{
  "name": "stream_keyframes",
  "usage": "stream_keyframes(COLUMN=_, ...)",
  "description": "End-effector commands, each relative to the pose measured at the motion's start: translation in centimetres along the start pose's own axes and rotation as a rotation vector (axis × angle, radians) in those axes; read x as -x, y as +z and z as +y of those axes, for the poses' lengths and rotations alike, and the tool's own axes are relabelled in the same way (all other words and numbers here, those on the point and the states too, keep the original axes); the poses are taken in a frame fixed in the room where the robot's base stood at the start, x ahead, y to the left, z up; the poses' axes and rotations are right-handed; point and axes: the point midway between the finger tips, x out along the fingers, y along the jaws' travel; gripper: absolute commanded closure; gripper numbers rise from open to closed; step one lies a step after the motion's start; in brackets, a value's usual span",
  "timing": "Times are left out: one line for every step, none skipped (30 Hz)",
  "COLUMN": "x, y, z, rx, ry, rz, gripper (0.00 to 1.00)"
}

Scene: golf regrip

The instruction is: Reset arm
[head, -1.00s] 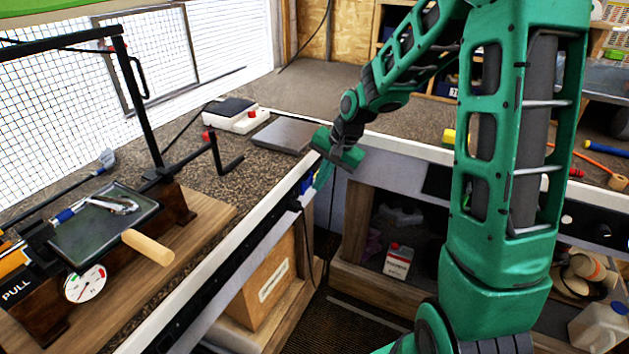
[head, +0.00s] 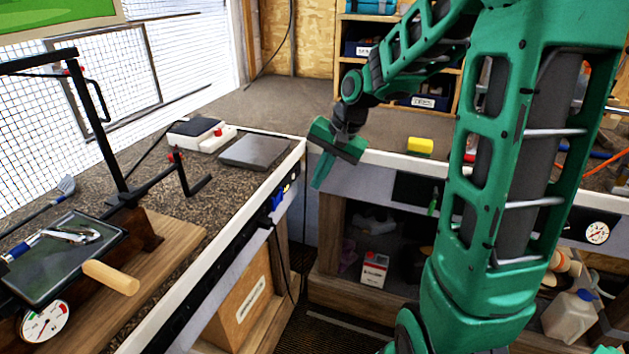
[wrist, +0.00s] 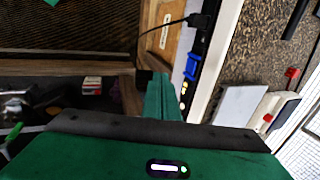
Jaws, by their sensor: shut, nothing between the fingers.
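My green gripper (head: 323,170) hangs in the air in the head view, over the gap by the corner where the two benches meet. Its fingers point down and are shut together with nothing between them. In the wrist view the closed green fingers (wrist: 162,98) show beyond the dark edge of my gripper's body. Nothing touches the gripper. My green arm reaches in from the right of the head view.
A grey flat plate (head: 256,151) and a white box with a red button (head: 208,135) lie on the left bench. A vise stand with a metal tray (head: 62,255) is at left. A yellow block (head: 420,146) lies on the back bench. Shelves below hold a carton (head: 374,270).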

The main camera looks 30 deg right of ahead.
Motion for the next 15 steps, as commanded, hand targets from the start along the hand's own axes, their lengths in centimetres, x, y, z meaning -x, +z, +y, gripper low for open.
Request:
stream_keyframes(x=0.0, y=0.0, z=0.0, rx=0.0, ry=0.0, rz=0.0, gripper=1.0)
stream_keyframes(x=0.0, y=0.0, z=0.0, rx=0.0, ry=0.0, rz=0.0, gripper=1.0)
stream_keyframes(x=0.0, y=0.0, z=0.0, rx=0.0, ry=0.0, rz=0.0, gripper=1.0)
stream_keyframes(x=0.0, y=0.0, z=0.0, rx=0.0, ry=0.0, rz=0.0, gripper=1.0)
stream_keyframes(x=0.0, y=0.0, z=0.0, rx=0.0, ry=0.0, rz=0.0, gripper=1.0)
stream_keyframes(x=0.0, y=0.0, z=0.0, rx=0.0, ry=0.0, rz=0.0, gripper=1.0)
stream_keyframes(x=0.0, y=0.0, z=0.0, rx=0.0, ry=0.0, rz=0.0, gripper=1.0)
stream_keyframes(x=0.0, y=0.0, z=0.0, rx=0.0, ry=0.0, rz=0.0, gripper=1.0)
stream_keyframes(x=0.0, y=0.0, z=0.0, rx=0.0, ry=0.001, rz=0.0, gripper=1.0)
stream_keyframes(x=0.0, y=0.0, z=0.1, rx=0.001, ry=0.002, rz=0.001, gripper=1.0)
stream_keyframes(x=0.1, y=0.1, z=0.2, rx=0.004, ry=0.005, rz=0.002, gripper=1.0)
stream_keyframes(x=0.3, y=0.3, z=0.6, rx=0.01, ry=0.013, rz=0.005, gripper=1.0)
stream_keyframes(x=0.6, y=0.4, z=1.1, rx=0.016, ry=0.023, rz=0.01, gripper=1.0)
stream_keyframes(x=0.9, y=0.6, z=1.6, rx=0.026, ry=0.034, rz=0.016, gripper=1.0)
stream_keyframes(x=1.5, y=0.9, z=2.6, rx=0.04, ry=0.054, rz=0.024, gripper=1.0)
